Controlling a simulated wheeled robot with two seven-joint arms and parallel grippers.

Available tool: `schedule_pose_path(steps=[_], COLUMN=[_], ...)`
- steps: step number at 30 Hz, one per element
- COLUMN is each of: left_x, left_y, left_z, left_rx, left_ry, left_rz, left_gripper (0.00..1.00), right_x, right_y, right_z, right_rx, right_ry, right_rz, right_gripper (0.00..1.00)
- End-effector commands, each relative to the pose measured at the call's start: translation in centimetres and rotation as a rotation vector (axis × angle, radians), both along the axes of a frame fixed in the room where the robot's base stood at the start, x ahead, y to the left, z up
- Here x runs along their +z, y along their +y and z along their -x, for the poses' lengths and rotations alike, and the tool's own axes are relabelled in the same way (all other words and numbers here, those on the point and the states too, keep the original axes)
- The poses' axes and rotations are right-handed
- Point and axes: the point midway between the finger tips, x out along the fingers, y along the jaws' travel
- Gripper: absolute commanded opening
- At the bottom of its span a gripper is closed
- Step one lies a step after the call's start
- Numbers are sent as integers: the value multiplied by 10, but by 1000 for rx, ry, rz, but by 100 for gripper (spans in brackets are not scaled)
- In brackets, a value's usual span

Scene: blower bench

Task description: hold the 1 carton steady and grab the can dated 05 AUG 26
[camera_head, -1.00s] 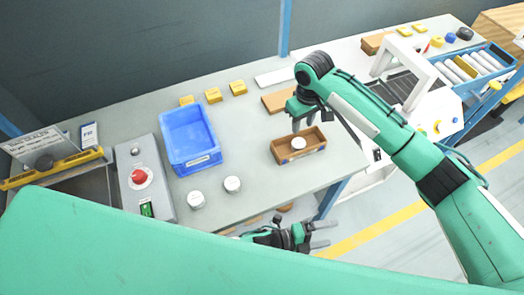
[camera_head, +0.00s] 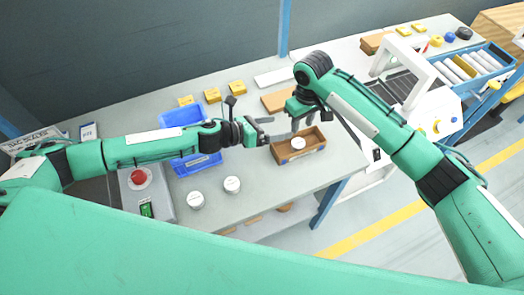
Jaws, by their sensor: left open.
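The carton (camera_head: 284,157) is a small open brown box on the grey bench, with one white-topped can (camera_head: 298,143) inside. Two more white-topped cans stand on the bench, one on the left (camera_head: 196,200) and one on the right (camera_head: 232,185). The date marks are too small to read. My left gripper (camera_head: 266,132) is open and empty, above the bench just left of the carton, fingers pointing right. My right gripper (camera_head: 303,124) points down at the carton's back edge, its fingers apart; whether they touch the carton is unclear.
A blue bin (camera_head: 197,164) stands behind my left arm. A control box with a red button (camera_head: 139,178) is at the left. Yellow blocks (camera_head: 212,95) and a brown board (camera_head: 277,100) lie at the back. The bench right of the two cans is clear.

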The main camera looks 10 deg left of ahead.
Motion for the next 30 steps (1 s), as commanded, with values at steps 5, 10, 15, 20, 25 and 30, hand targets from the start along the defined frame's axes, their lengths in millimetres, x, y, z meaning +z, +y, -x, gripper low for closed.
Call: schedule_pose_path(steps=[5,10,15,20,25,30], left_x=[27,-13,-47,-62,-69,-79], left_y=[75,66,39,26,15,-4], left_z=[-47,-14,26,47,45,32], left_rx=[131,60,-32,-77,-87,-86], left_ry=[-277,-321,-268,-240,-235,-234], left_rz=[-271,-385,-368,-357,-353,-352], left_gripper=[91,91,91,91,91,91], right_x=[0,0,0,0,0,0], right_y=[0,0,0,0,0,0], right_z=[0,0,0,0,0,0], right_rx=[0,0,0,0,0,0], right_ry=[0,0,0,0,0,0], right_rz=[0,0,0,0,0,0], right_gripper=[36,36,36,36,36,36])
